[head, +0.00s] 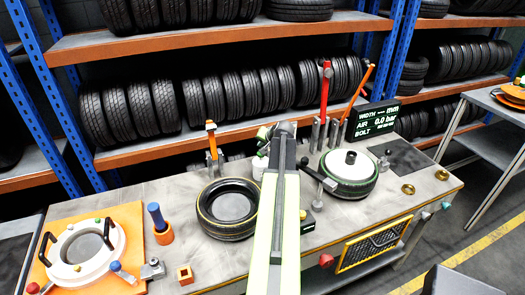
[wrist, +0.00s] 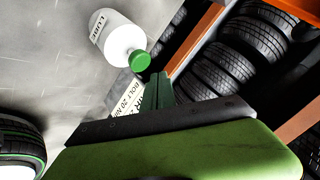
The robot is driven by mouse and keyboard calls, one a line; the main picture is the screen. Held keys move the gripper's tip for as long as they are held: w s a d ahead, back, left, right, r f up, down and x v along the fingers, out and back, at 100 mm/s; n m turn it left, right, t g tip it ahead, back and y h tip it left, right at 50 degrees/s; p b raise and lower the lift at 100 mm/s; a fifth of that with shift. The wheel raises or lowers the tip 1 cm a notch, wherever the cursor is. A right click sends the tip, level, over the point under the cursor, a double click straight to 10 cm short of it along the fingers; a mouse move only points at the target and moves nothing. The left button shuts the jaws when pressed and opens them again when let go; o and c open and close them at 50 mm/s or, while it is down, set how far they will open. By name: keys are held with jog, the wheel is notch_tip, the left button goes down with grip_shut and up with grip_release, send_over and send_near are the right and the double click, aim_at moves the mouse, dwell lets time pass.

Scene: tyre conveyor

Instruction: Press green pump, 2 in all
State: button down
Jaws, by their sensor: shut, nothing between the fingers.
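The green pump (wrist: 139,61) is the green top of a white bottle (wrist: 118,38) with black lettering, seen tilted in the upper left of the wrist view. In the head view the white bottle (head: 259,167) stands at the back of the bench, left of my arm and partly hidden by it. My gripper's green fingers (wrist: 157,92) are shut and empty. In the wrist view they appear just beside and below the pump, with a small gap in the picture.
A tyre (head: 228,207) lies in front of the bottle. Another tyre (head: 349,176) with a white disc lies at right. A display (head: 377,120) reads air 0.0 bar. Upright red (head: 325,90) and orange (head: 359,97) tools and tyre shelves (head: 220,133) stand behind.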

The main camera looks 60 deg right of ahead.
notch_tip(320, 180, up, 4)
jog(key=p, duration=0.3)
jog(key=shift+f, duration=0.15)
dwell(0.4)
